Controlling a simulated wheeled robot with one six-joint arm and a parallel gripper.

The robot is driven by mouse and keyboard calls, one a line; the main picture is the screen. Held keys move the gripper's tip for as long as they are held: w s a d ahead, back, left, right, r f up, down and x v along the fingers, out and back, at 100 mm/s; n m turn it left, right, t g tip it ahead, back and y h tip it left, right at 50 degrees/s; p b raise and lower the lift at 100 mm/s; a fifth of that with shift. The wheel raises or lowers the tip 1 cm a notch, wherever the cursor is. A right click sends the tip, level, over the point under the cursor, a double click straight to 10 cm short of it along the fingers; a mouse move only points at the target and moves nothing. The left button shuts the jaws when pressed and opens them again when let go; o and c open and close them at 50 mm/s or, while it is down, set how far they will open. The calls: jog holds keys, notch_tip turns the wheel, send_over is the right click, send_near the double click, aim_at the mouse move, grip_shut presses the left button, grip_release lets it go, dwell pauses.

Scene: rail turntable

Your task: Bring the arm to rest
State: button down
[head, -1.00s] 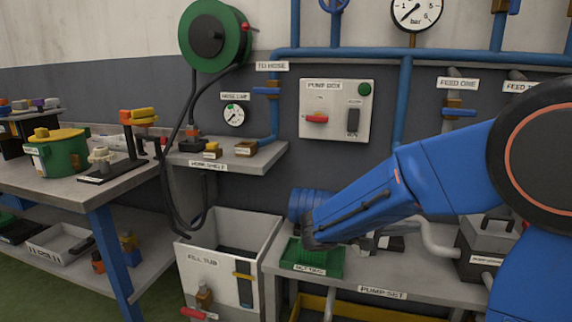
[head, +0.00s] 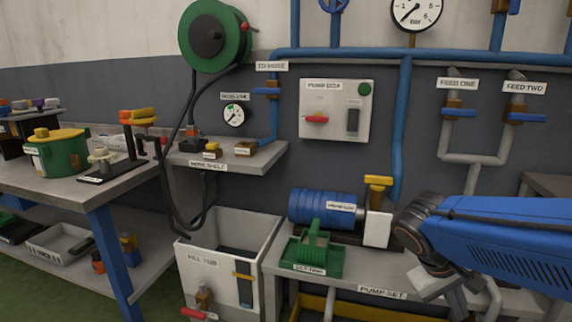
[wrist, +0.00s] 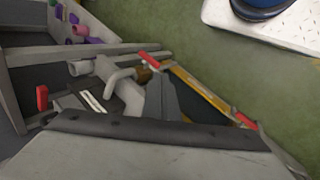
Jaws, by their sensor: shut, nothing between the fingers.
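My blue arm reaches in from the right edge of the head view, in front of the pump set bench (head: 365,268). My gripper (head: 452,297) hangs down from its end near the bench's right part, partly cut off from clear sight. In the wrist view my gripper (wrist: 168,95) shows as dark fingers close together, with nothing held. It points down past a bench edge toward the green floor (wrist: 215,85). It appears apart from the things around it.
On the bench stand a green wet tray (head: 300,268) with a green basket (head: 316,243) and a blue pump (head: 322,208) with a yellow-topped valve (head: 377,190). A white fill tub (head: 215,262) stands left. Grey pipes (head: 470,157) run behind my arm.

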jog(key=s+a+m+t+y, duration=0.1)
jog(key=s+a+t+y, duration=0.3)
jog(key=s+a+y, duration=0.1)
jog(key=shift+s+a+y, duration=0.25)
jog(key=shift+a+y, duration=0.35)
jog(key=shift+a, duration=0.55)
